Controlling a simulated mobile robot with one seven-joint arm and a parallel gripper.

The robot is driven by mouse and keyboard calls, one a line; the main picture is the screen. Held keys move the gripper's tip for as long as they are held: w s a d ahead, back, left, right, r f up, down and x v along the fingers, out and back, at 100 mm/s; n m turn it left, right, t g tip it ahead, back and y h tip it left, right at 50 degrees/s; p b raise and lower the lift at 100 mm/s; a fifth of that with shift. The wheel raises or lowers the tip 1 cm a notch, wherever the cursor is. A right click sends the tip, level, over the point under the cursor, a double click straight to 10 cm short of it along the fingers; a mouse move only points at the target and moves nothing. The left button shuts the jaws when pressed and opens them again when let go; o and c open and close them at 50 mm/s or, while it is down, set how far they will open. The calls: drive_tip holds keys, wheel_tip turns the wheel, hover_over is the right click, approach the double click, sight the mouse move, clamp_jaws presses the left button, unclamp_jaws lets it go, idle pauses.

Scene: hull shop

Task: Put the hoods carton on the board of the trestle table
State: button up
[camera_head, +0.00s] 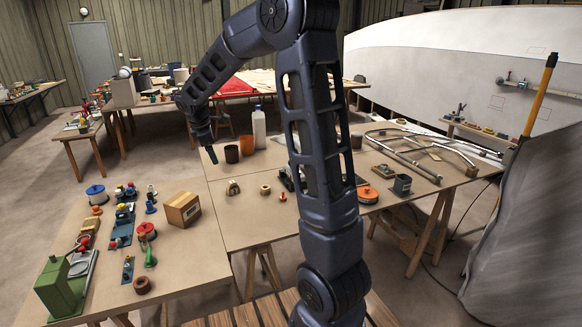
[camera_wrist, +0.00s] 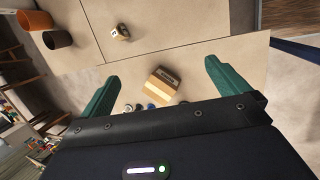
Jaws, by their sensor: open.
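The hoods carton (camera_head: 183,209), a small brown box with a pale tape band and a label, stands on the left board (camera_head: 190,265), near the seam with the adjoining board. It also shows in the wrist view (camera_wrist: 161,86), between the fingers in the picture but well beyond them. My gripper (camera_head: 212,154) hangs above the boards, behind and apart from the carton; its green fingers (camera_wrist: 162,70) are spread with nothing between them. The adjoining board (camera_head: 250,228) rests on wooden trestle legs and has bare room at its front left.
Left of the carton are several small fittings and a green machine (camera_head: 65,284). A grey-draped shape stands at right.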

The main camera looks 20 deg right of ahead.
drive_tip(key=s+d+r+m, duration=0.3)
drive_tip(key=s+d+m, duration=0.15)
drive_tip(key=s, duration=0.35)
drive_tip(key=s+d+r+m+y, duration=0.1)
drive_tip(key=s+d+r+m, duration=0.15)
drive_tip(key=s+d, duration=0.4)
drive_tip(key=s+d+r+m, duration=0.2)
drive_tip(key=s+d+m, duration=0.25)
drive_tip(key=s, duration=0.55)
drive_tip(key=s+d+f+m+t+y, duration=0.1)
drive_tip(key=s+m, duration=0.4)
drive_tip(key=s, duration=0.5)
drive_tip(key=shift+s+d+f+m+t+y, duration=0.15)
drive_tip(key=shift+s+f+m+t+y, duration=0.2)
drive_tip(key=shift+f, duration=0.2)
